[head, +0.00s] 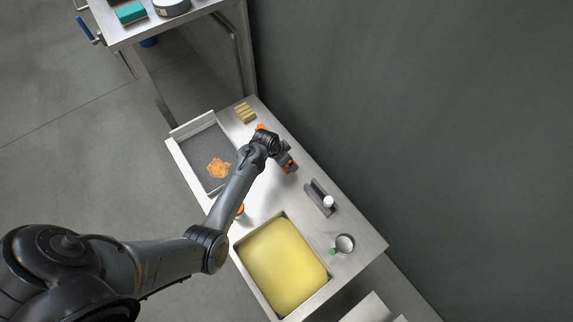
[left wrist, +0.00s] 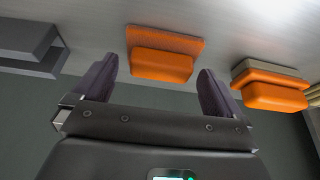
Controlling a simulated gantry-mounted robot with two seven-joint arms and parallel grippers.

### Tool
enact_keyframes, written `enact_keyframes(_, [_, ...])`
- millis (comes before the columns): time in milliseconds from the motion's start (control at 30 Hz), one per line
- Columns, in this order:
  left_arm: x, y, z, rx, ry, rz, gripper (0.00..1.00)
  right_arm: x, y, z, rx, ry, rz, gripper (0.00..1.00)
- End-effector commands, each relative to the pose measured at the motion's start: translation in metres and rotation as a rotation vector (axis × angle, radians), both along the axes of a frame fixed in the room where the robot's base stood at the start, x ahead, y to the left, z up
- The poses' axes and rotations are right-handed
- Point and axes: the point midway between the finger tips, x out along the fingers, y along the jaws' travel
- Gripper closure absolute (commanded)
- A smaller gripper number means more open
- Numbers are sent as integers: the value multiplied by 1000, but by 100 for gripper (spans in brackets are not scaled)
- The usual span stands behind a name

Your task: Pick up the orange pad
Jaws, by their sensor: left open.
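An orange pad (left wrist: 161,66) shows in the left wrist view, with a flat orange part and a thicker block on it, on the bare metal top. It lies between and just beyond the fingers of my left gripper (left wrist: 156,72), which are spread on either side of it and do not visibly grip it. A second orange pad (left wrist: 275,96) with a tan layer is at right in the wrist view. My right gripper is not in view.
A grey channel-shaped holder (head: 317,196) with a white cylinder (head: 328,202), a metal cup (head: 345,243) and a yellow-filled basin (head: 282,264) stand along the counter. Tan blocks (head: 245,112) lie at the far end. A tray (head: 178,160) with orange pulp is at left. A dark wall borders the right.

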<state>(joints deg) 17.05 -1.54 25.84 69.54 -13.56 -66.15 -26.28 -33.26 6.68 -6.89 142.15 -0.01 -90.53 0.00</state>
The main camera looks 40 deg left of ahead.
Motion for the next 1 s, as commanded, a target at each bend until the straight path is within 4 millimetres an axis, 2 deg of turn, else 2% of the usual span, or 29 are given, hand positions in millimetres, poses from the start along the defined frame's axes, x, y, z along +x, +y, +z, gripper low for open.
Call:
enact_keyframes(33, [3,-1,-11,-1,1,0,0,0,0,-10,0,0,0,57])
enact_keyframes(100, [5,-1,-15,0,0,0,0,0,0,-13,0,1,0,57])
enact_keyframes(367, [6,-2,-16,1,1,-1,0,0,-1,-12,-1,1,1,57])
enact_keyframes(467, [6,-2,-16,0,1,0,12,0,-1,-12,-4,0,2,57])
enact_keyframes(633, [6,-2,-16,0,1,0,38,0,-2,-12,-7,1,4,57])
enact_keyframes(667, [6,-2,-16,0,0,0,41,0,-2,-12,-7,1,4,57])
enact_keyframes(1000, [6,-2,-12,0,0,0,41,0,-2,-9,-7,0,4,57])
